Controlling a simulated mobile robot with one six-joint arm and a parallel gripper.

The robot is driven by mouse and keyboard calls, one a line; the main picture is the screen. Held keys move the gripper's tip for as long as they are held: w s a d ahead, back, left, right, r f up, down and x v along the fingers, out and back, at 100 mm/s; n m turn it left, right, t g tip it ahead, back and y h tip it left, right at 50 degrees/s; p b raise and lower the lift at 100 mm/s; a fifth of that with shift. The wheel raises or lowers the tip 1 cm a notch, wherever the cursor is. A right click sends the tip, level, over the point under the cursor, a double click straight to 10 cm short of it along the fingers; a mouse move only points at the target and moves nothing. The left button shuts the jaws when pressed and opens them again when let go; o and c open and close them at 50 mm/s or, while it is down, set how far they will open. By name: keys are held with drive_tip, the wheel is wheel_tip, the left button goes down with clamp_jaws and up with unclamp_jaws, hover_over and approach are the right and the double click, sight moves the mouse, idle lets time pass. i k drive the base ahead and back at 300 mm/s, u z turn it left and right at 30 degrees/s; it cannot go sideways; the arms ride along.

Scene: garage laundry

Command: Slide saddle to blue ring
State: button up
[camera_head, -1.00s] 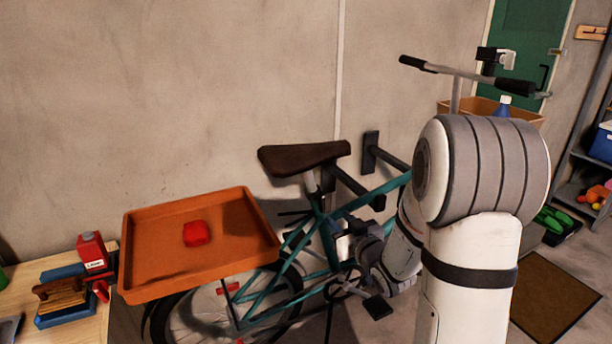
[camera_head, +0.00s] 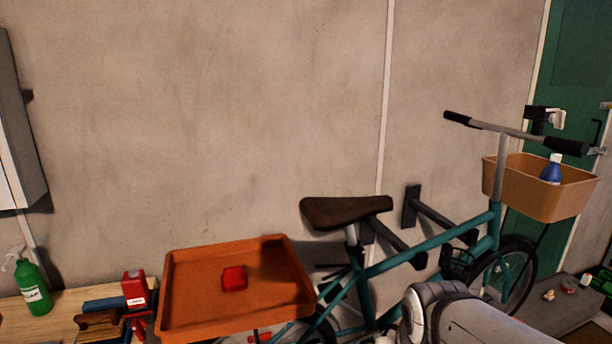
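The brown saddle (camera_head: 346,212) sits on its grey seat post (camera_head: 351,236) on the teal bicycle (camera_head: 427,244), which hangs by the wall. No blue ring can be made out on the post at this size. My arm shows at the bottom, right of the bicycle's frame, well below the saddle. My gripper is out of the picture, so its state and any contact with the bicycle are hidden.
An orange tray (camera_head: 190,317) with a red item (camera_head: 234,278) stands left of the saddle. Dark wall brackets (camera_head: 412,206) stand right of and behind it. A tan basket (camera_head: 535,198) holds a blue bottle (camera_head: 551,170). The wall above the saddle is clear.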

sight(324, 214)
drive_tip(key=u, duration=1.8)
drive_tip(key=k, duration=1.15)
drive_tip(key=z, duration=1.15)
drive_tip(key=i, duration=1)
drive_tip(key=z, duration=0.05)
